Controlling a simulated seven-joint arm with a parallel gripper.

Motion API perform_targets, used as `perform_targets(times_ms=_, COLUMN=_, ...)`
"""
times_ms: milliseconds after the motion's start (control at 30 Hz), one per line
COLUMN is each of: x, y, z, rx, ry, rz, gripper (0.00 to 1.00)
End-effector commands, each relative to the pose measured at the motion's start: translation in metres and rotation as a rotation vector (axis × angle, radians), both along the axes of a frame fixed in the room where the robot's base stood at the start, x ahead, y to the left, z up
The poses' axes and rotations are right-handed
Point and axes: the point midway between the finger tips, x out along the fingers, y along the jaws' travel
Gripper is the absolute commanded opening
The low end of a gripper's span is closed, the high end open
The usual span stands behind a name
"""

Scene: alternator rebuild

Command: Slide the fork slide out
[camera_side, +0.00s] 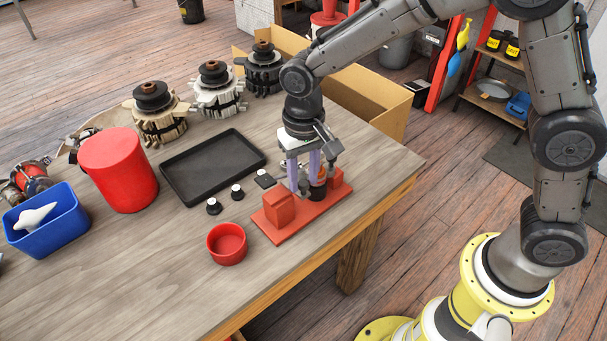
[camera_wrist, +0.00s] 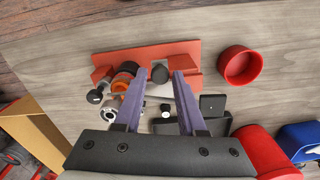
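A red-orange fixture (camera_side: 318,212) with raised end blocks sits near the table's right edge; it also shows in the wrist view (camera_wrist: 185,49). My gripper (camera_side: 304,188) points down over it, with its purple fingers apart. I cannot clearly pick out the fork slide; my fingers partly hide the fixture's middle.
A red bowl (camera_side: 227,243) stands beside the fixture. Small black pieces (camera_side: 237,192) lie behind it, before a black tray (camera_side: 212,166). A red canister (camera_side: 118,170), a blue bin (camera_side: 47,222) and several alternator parts (camera_side: 160,115) stand farther off. A cardboard box (camera_side: 365,99) is beyond the table edge.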

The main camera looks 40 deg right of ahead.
Motion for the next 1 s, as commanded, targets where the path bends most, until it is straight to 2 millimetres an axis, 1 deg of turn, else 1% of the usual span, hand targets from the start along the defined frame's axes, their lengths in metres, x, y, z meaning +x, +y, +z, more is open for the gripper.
perform_targets(times_ms=33, x=0.0001, y=0.0001, z=0.0002, rx=0.000, ry=0.000, rz=0.000, gripper=0.29)
perform_targets(times_ms=100, x=0.0001, y=0.0001, z=0.0003, rx=0.000, ry=0.000, rz=0.000, gripper=0.16)
perform_targets(times_ms=200, x=0.0001, y=0.0001, z=0.0004, rx=0.000, ry=0.000, rz=0.000, gripper=0.00)
perform_targets(times_ms=1000, x=0.0004, y=0.0002, z=0.0011, rx=0.001, ry=-0.001, rz=0.000, gripper=0.00)
